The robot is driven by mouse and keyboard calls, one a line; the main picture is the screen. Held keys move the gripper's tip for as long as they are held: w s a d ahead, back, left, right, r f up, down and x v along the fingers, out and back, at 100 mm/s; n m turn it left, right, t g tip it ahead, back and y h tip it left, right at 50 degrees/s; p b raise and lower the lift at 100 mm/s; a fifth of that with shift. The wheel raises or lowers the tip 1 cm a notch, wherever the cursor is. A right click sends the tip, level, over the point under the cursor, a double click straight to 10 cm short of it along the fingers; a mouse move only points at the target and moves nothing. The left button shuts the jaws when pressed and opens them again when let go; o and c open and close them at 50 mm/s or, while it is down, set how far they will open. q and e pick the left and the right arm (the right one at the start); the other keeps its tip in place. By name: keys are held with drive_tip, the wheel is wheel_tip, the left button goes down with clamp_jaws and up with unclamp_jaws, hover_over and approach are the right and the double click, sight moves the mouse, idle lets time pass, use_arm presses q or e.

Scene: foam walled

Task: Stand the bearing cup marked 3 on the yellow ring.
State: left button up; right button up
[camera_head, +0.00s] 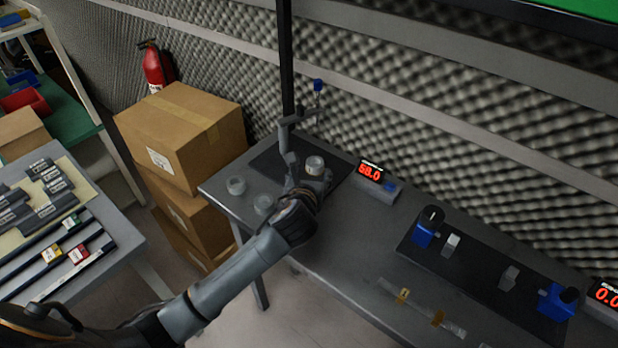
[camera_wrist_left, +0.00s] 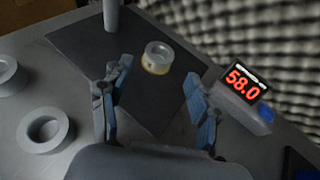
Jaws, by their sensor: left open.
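A pale grey bearing cup (camera_head: 315,164) stands upright on the dark mat at the table's far left end. In the left wrist view this cup (camera_wrist_left: 158,53) has a yellow band (camera_wrist_left: 156,69) at its base, which looks like the yellow ring under it. My left gripper (camera_head: 311,181) is open just short of this cup; in the wrist view its fingers (camera_wrist_left: 158,88) are spread, with the cup beyond the gap, not gripped. Two other grey cups (camera_head: 236,186) (camera_head: 263,204) stand to the left; they also show in the wrist view (camera_wrist_left: 45,130) (camera_wrist_left: 8,75). No number is readable on any cup. My right gripper is not in view.
A post with a grey arm (camera_head: 290,125) rises beside the mat (camera_wrist_left: 90,60). A display reading 58.0 (camera_head: 370,171) stands right of the cup. Blue devices (camera_head: 423,233) sit further right. Cardboard boxes (camera_head: 185,130) are stacked left of the table. The table middle has bare room.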

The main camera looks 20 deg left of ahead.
use_arm(q)
drive_tip(key=shift+v, duration=1.55)
